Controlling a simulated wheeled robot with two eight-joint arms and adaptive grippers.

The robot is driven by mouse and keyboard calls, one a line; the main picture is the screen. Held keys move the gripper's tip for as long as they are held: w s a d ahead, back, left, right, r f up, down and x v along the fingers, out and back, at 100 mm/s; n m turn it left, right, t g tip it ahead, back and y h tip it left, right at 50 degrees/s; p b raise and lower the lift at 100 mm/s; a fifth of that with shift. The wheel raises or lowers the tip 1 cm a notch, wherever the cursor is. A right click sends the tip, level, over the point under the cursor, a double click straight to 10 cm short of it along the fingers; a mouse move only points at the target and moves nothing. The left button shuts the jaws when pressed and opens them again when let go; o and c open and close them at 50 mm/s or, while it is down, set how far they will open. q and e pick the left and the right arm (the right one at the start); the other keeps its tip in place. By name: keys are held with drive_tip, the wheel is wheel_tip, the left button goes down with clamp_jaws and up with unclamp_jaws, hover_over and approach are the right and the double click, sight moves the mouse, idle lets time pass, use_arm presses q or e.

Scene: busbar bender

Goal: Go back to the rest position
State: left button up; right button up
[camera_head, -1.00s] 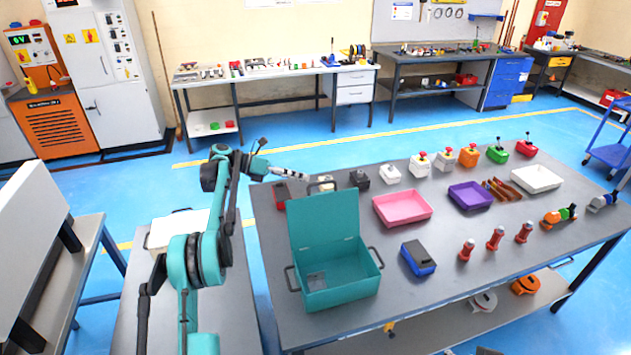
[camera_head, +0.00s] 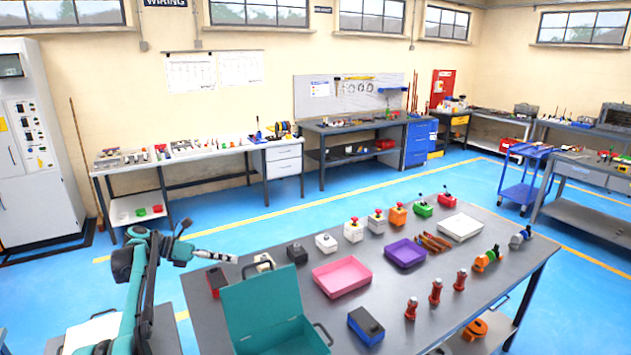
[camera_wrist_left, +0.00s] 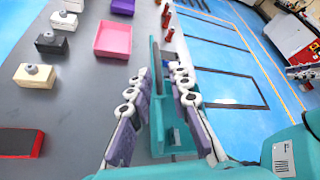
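My left gripper (camera_head: 218,256) is held over the back left corner of the workbench (camera_head: 205,325), behind the teal box (camera_head: 265,305) with its raised lid. In the left wrist view the two purple-padded fingers of the left gripper (camera_wrist_left: 160,72) are apart with nothing between them. The teal box (camera_wrist_left: 178,132) shows beyond the gap. My right gripper is in neither view now.
A pink tray (camera_head: 341,277), a purple tray (camera_head: 405,253) and a white tray (camera_head: 460,227) lie farther right. Blue floor (camera_head: 320,212) is clear behind the bench.

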use_arm(q)
drive_tip(key=s+d+f+m+y+b, duration=0.1)
drive_tip(key=s+d+m+y+b, duration=0.45)
drive_tip(key=s+d+m, duration=0.95)
drive_tip(key=s+f+m+y+b, duration=0.1)
drive_tip(key=s+f+m, duration=0.3)
drive_tip(key=s, duration=0.4)
drive_tip(key=s+a+f+m+t+y+b, duration=0.1)
drive_tip(key=s+f+m+y, duration=0.2)
drive_tip(key=s+f+m, duration=0.2)
drive_tip(key=s+f+m+t+y+b, duration=0.1)
drive_tip(key=s+f+m+y, duration=0.2)
drive_tip(key=s, duration=0.9)
wheel_tip(320, 180, down, 4)
drive_tip(key=shift+a+r+m, duration=0.2)
drive_tip(key=shift+a+m, duration=0.1)
drive_tip(key=shift+m, duration=0.4)
